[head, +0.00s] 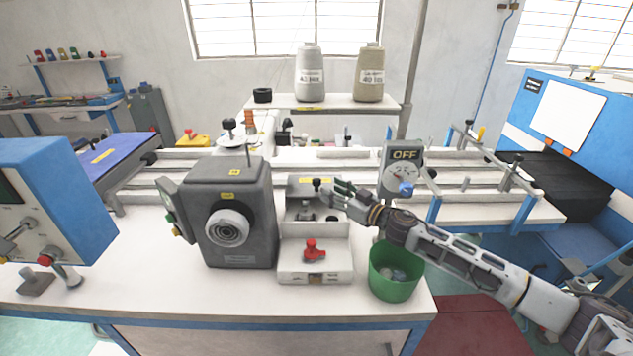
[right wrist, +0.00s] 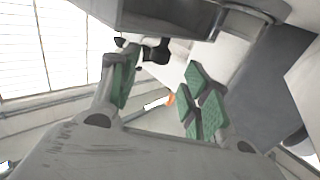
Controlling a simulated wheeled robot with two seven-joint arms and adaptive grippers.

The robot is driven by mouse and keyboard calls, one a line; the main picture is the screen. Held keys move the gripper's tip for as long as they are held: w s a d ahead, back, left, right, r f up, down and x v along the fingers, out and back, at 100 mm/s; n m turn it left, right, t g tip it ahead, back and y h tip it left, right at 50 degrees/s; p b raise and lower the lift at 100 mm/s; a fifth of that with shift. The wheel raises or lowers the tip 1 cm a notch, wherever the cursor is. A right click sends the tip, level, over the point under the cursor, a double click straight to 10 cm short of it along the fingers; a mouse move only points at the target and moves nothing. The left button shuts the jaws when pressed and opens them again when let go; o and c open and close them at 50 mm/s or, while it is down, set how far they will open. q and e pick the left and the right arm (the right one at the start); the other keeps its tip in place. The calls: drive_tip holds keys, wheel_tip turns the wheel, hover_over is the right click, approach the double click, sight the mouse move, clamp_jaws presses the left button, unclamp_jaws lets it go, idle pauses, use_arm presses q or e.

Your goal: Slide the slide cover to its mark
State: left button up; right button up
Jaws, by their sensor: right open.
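The slide cover looks to be the light grey panel (head: 299,181) with a yellow label, at the back of the white open housing (head: 316,277) beside the dark grey machine head. A small black knob (head: 317,183) stands up on or by it. My right gripper (head: 333,188) is open at the knob, reaching in from the right. In the right wrist view, its green-padded fingers (right wrist: 160,92) are spread, and a black knob (right wrist: 157,52) shows near the left fingertip. I cannot tell whether they touch. I cannot make out the mark. My left gripper is out of view.
The machine head (head: 240,190) stands left of the housing. A red knob (head: 313,250) is in the housing's front part. A green bin (head: 396,272) stands under my right forearm, and an OFF switch box (head: 402,170) is behind the arm. Thread cones (head: 309,75) stand on the shelf.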

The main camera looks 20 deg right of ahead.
sight(320, 183)
drive_tip(key=shift+w+a, duration=0.1)
drive_tip(key=shift+w, duration=0.2)
drive_tip(key=shift+p+x, duration=0.5)
drive_tip(key=shift+x, duration=2.6)
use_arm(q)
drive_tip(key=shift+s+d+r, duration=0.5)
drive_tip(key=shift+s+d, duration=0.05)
use_arm(e)
drive_tip(key=shift+w+a, duration=0.2)
drive_tip(key=shift+w, duration=0.1)
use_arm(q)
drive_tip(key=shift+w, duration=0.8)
use_arm(e)
clamp_jaws()
